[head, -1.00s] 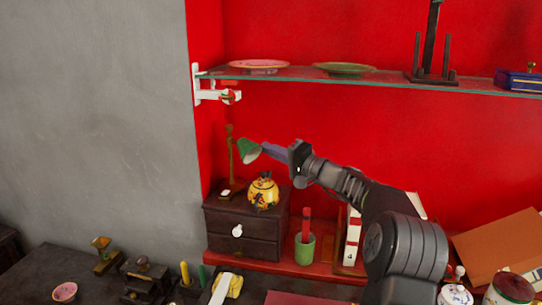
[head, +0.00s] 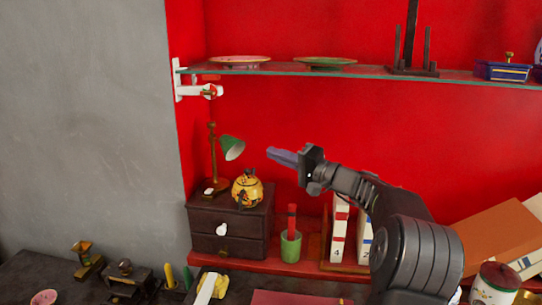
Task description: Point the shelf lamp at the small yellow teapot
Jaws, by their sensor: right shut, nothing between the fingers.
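The shelf lamp has a green shade (head: 232,147) on a brass stem (head: 213,155). It stands on the small dark drawer chest (head: 228,223) at the left of the red alcove. The small yellow teapot (head: 247,189), with dark and red markings, sits on the same chest, right of the lamp stem. The shade is above and slightly left of the teapot, its pale opening facing down and to the right. My right gripper (head: 270,154) is shut and empty, to the right of the shade with a gap between them. My left gripper is not in view.
A glass shelf (head: 380,73) with plates and a dark stand crosses above. A green cup (head: 291,246) holding a red item stands right of the chest, with white books (head: 339,230) beyond it. Small objects crowd the dark surface at lower left.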

